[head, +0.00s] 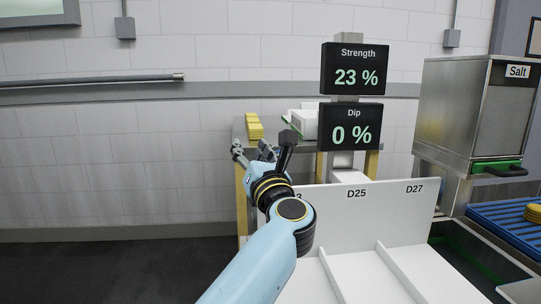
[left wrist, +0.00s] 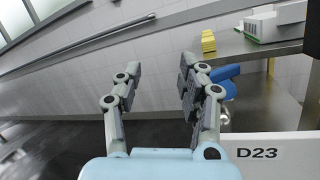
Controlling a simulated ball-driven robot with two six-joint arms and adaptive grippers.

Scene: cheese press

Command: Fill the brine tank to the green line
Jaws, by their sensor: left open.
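The displays on a post read Strength 23 % (head: 353,69) and Dip 0 % (head: 351,127). At the lower right of the head view is a dark, open basin with green edging (head: 470,252); I cannot tell whether it is the brine tank, and no liquid level is readable. My left gripper (head: 252,154) is open and empty, in front of the shelf at the back wall. In the left wrist view, its fingers (left wrist: 160,78) are spread apart, and a blue part (left wrist: 225,73) lies just beyond the right finger. My right gripper is not in view.
A steel Salt box (head: 450,105) with a green-edged front handle stands at right, near a blue rack (head: 500,222). A white divided tray (head: 360,225) with D labels stands in front. Yellow blocks (head: 254,127) and a white device (head: 308,122) sit on the shelf. The left floor is clear.

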